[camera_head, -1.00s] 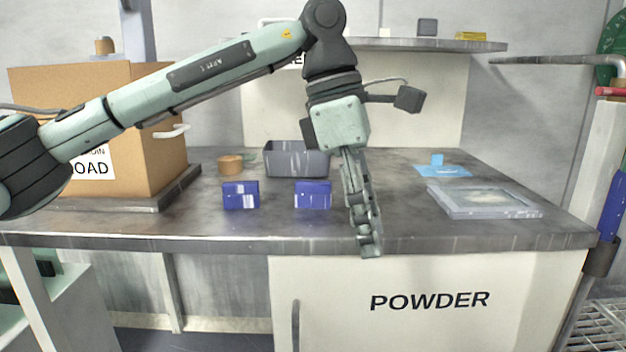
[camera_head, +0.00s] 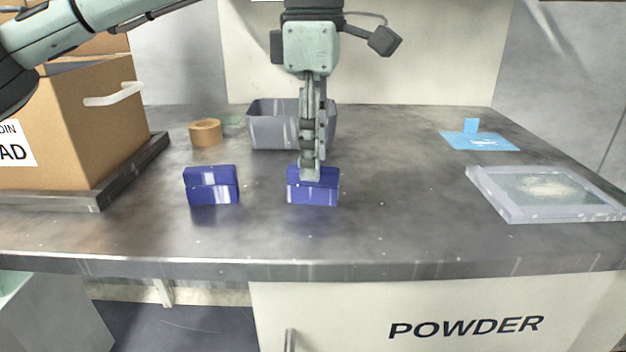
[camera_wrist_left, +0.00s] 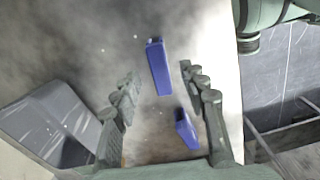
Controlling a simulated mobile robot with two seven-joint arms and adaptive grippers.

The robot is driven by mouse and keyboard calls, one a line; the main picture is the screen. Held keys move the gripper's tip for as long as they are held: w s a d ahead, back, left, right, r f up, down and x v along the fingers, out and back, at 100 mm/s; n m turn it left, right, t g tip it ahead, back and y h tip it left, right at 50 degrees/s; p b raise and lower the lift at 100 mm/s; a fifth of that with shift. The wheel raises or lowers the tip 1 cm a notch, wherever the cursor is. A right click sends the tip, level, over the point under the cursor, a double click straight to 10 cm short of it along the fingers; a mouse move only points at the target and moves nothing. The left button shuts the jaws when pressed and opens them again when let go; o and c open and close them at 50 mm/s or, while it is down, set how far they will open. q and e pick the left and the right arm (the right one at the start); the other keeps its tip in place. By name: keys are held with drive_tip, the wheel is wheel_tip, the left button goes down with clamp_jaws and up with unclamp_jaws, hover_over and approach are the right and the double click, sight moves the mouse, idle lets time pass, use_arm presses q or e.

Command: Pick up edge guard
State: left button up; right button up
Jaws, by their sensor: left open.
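Two small blue blocks sit on the grey bench; I take them to be edge guards, but cannot tell which one is meant. The left blue block (camera_head: 211,186) stands clear of my arm. My left gripper (camera_head: 311,172) points down in front of or over the right blue block (camera_head: 314,188), hiding part of its top. In the left wrist view the open fingers (camera_wrist_left: 158,74) have one blue block (camera_wrist_left: 158,67) between the tips and another blue block (camera_wrist_left: 186,130) lower, near the right finger. Nothing is held. My right gripper is out of view.
A grey bin (camera_head: 272,132) stands just behind the right block. A tape roll (camera_head: 205,132) and a cardboard box (camera_head: 75,125) are at left. A blue cloth (camera_head: 480,142) and a clear-topped tray (camera_head: 510,205) are at right. The bench front and middle right are clear.

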sight(313, 183)
use_arm(q)
wheel_tip(313, 183, down, 4)
drive_tip(key=shift+f, duration=0.15)
clamp_jaws()
idle(0.4)
